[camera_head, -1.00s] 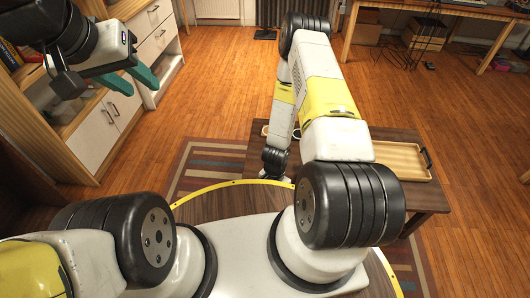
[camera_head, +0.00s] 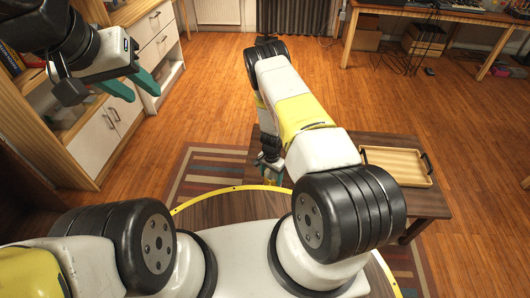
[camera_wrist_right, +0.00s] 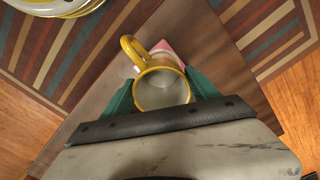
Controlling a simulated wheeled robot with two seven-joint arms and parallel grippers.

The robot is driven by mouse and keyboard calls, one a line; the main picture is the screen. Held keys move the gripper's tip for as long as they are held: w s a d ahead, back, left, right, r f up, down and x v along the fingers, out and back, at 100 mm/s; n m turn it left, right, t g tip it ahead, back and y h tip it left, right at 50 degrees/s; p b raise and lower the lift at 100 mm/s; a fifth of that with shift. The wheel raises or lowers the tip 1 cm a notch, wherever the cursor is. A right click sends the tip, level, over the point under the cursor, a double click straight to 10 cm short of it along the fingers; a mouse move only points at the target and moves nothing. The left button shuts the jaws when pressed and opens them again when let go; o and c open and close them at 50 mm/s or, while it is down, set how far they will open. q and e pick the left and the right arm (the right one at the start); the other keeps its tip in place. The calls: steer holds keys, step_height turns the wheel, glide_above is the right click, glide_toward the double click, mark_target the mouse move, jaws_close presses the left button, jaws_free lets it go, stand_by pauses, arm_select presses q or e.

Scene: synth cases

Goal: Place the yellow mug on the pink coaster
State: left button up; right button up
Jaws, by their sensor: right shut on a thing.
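The yellow mug (camera_wrist_right: 162,88) is between the green fingers of my right gripper (camera_wrist_right: 160,92) in the right wrist view. I look into its pale open top, and its handle points up and left. The gripper is shut on it. The pink coaster (camera_wrist_right: 173,47) lies just beyond the mug and is partly covered by it; I cannot tell whether they touch. In the head view my right gripper (camera_head: 272,177) is low by the table's left end, and my arm hides the mug and coaster. My left gripper (camera_head: 134,86) is open and empty at upper left.
A wooden tray (camera_head: 396,166) with dark handles sits on the right part of the low brown table (camera_head: 420,203). A striped rug (camera_head: 205,172) lies under and left of the table. A cabinet (camera_head: 100,140) with white doors stands at left, near my left gripper.

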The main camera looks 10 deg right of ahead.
steer(key=shift+f, duration=0.25)
steer(key=o, duration=1.7)
steer(key=shift+f, duration=0.1)
